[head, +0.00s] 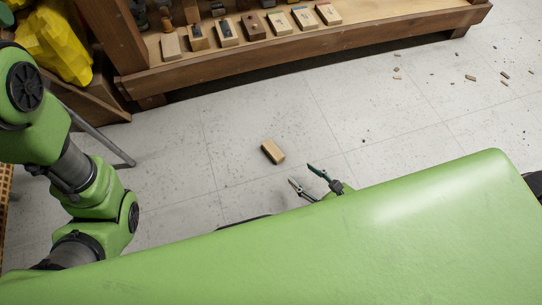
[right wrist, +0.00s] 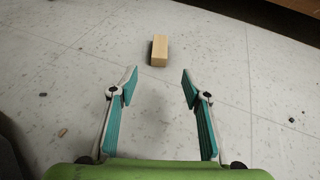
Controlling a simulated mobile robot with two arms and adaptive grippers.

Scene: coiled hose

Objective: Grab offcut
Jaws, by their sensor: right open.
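The offcut (head: 273,152) is a small light wooden block lying on the pale tiled floor, near the middle of the head view. It also shows in the right wrist view (right wrist: 160,50), beyond the fingertips and roughly centred between them. My right gripper (head: 303,177) reaches out past the edge of my green body in the head view. Its teal-lined fingers are spread open and empty in the right wrist view (right wrist: 158,78), apart from the offcut. My left arm is at the left of the head view, but its gripper is not visible.
A wooden bench with a low shelf (head: 300,43) holds several wooden blocks at the back. A yellow bundle (head: 57,40) lies at upper left, near a grey metal leg (head: 103,137). Small wood scraps (head: 470,77) are scattered at right. The floor around the offcut is clear.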

